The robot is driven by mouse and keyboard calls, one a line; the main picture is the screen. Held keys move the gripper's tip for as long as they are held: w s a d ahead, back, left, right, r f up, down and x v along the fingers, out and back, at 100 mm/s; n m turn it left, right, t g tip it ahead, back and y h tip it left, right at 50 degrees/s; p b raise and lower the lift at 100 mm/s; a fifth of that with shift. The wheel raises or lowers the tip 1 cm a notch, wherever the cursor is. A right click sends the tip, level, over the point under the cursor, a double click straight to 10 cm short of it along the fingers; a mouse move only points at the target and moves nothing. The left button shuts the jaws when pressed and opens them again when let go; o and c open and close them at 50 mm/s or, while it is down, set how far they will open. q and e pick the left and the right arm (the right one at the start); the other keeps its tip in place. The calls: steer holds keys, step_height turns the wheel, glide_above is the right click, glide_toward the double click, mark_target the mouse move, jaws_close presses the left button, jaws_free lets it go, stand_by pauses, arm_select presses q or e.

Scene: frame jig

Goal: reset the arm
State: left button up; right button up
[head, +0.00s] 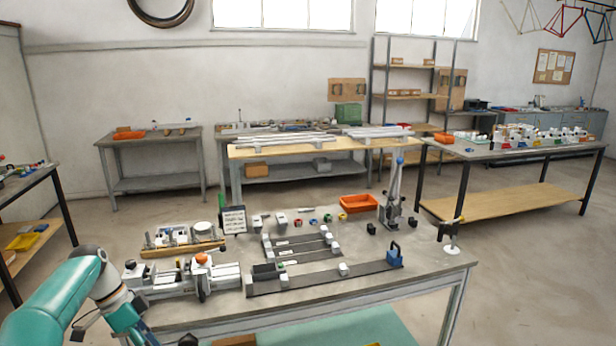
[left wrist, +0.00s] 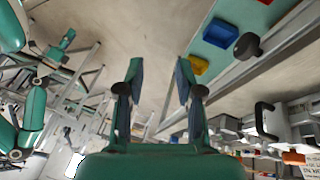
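My left arm (head: 75,295) comes in at the lower left of the head view, beside the near left corner of the workbench. Its gripper is not clearly seen there. In the left wrist view my left gripper (left wrist: 159,75) shows two fingers spread apart with nothing between them. Floor and bench legs show behind the fingers. My right arm and right gripper are not seen in the head view. I cannot tell which parts at the left of the wrist view belong to which of my links.
The workbench (head: 420,275) holds a clamping jig (head: 180,280), dark rails (head: 325,280), an orange tray (head: 358,203) and a small sign (head: 233,220). A wooden-topped table (head: 300,150) stands behind. Open floor lies to the right. A blue bin (left wrist: 198,65) shows near the left gripper's view.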

arm_select(q)
steer(key=s+d+f+n, duration=0.3)
steer(key=d+f, duration=0.4)
steer(key=f, duration=0.4)
steer(key=s+d+f+n, duration=0.35)
steer(key=d+f, duration=0.25)
steer(key=f, duration=0.5)
steer(key=s+d+f+n, duration=0.2)
steer(key=s+d, duration=0.1)
steer(key=s, duration=0.4)
steer(key=s+d+f+n, duration=0.2)
steer(key=s+d+n, duration=0.1)
steer(key=s, duration=0.4)
steer(key=s+d+f+n+t, duration=0.1)
steer(key=s+d+f+n, duration=0.1)
steer(key=s, duration=0.4)
steer(key=shift+s+d+y, duration=0.4)
steer(key=shift+d, duration=0.25)
